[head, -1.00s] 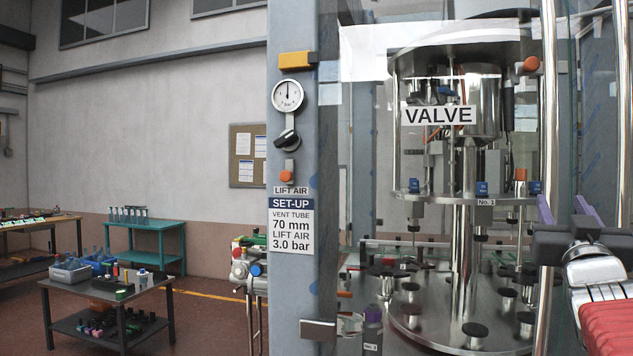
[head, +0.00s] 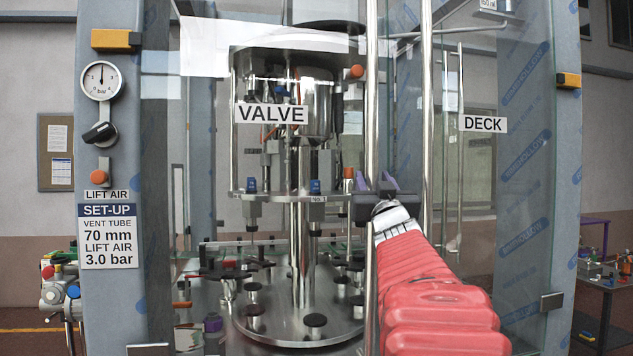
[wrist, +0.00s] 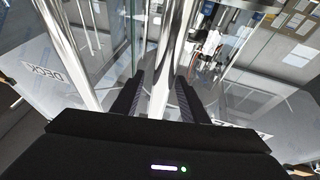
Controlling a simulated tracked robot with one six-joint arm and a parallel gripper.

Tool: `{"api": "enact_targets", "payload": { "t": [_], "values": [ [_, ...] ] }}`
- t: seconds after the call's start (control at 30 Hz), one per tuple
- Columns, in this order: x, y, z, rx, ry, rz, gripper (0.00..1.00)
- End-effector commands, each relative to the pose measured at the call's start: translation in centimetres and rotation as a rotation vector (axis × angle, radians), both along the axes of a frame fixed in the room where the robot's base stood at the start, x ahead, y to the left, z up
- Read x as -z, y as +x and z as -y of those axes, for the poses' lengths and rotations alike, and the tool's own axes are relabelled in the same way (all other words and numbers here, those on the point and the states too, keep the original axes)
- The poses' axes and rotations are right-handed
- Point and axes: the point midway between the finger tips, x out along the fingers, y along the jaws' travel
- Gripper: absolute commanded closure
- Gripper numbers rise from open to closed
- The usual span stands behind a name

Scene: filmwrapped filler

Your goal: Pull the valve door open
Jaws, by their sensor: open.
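The valve door, clear glass with a VALVE label (head: 271,113), stands upright in the left of the cabinet front and looks shut. Its tall steel bar handle (head: 371,90) runs along its right side. My gripper (head: 378,182) is at mid-height of this handle. In the wrist view a steel bar (wrist: 162,55), which I take as the valve handle, passes between my two open fingers (wrist: 156,100). I cannot tell whether either finger touches it. My gripper's body hides part of the bar in the head view.
The deck door, with a DECK label (head: 482,124), and its own bar handle (head: 427,80) stand close on the right. That handle also shows left of my fingers (wrist: 68,50). A blue-grey post (head: 108,250) with a gauge stands left. Filler machinery (head: 300,325) sits behind the glass.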

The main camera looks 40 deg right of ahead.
Motion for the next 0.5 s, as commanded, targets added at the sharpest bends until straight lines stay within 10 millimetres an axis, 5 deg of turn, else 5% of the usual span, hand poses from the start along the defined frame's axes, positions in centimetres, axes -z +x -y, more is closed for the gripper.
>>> {"api": "enact_targets", "payload": {
  "t": [0.5],
  "values": [
    [0.03,0.21,-0.18,-0.004,0.0,0.0,0.9]
  ]
}}
